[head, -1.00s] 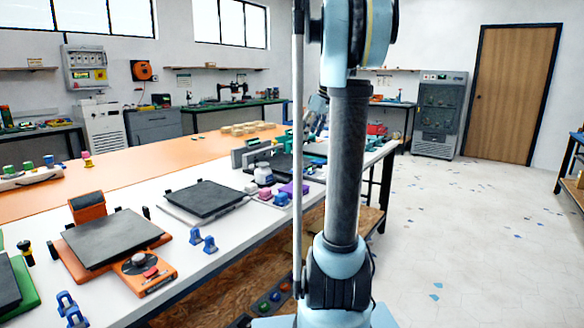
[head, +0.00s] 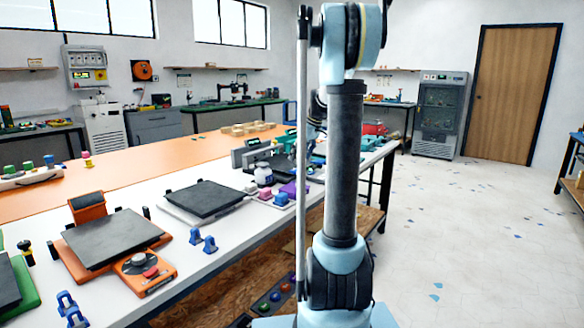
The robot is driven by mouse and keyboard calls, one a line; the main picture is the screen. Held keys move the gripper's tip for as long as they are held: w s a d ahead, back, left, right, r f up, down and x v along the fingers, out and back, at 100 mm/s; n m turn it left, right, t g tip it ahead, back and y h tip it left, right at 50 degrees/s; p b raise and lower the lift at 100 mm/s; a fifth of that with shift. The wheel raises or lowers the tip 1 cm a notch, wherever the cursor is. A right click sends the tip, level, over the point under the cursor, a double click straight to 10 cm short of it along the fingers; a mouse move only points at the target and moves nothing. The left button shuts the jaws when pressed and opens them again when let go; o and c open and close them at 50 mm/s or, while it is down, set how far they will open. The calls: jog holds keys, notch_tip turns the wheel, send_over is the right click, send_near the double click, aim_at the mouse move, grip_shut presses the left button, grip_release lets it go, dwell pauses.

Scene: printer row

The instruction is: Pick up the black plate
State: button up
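Several black plates lie on the long bench. One black plate (head: 113,238) rests on an orange printer base (head: 70,260) at the front left. Another black plate (head: 203,198) lies on a white base (head: 186,217) in the middle. A third, cut by the left edge, is a black plate (head: 8,285) on a green base (head: 33,293). A further dark plate farther back is partly hidden by my arm. The frames do not show which one is meant. My arm stands upright right of the bench; my gripper's fingers cannot be made out.
The white bench (head: 110,193) has an orange far strip (head: 130,165). Blue clips (head: 203,240), a grey-capped jar (head: 264,175) and pink and purple blocks stand near the plates. The orange base has a raised block at its back. Open floor (head: 480,230) lies to the right.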

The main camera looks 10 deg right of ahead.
aim_at(296, 170)
jog(key=shift+x, duration=2.7)
jog(key=shift+s+d+f, duration=0.1)
jog(key=shift+s+d, duration=0.05)
jog(key=shift+s, duration=0.05)
grip_shut()
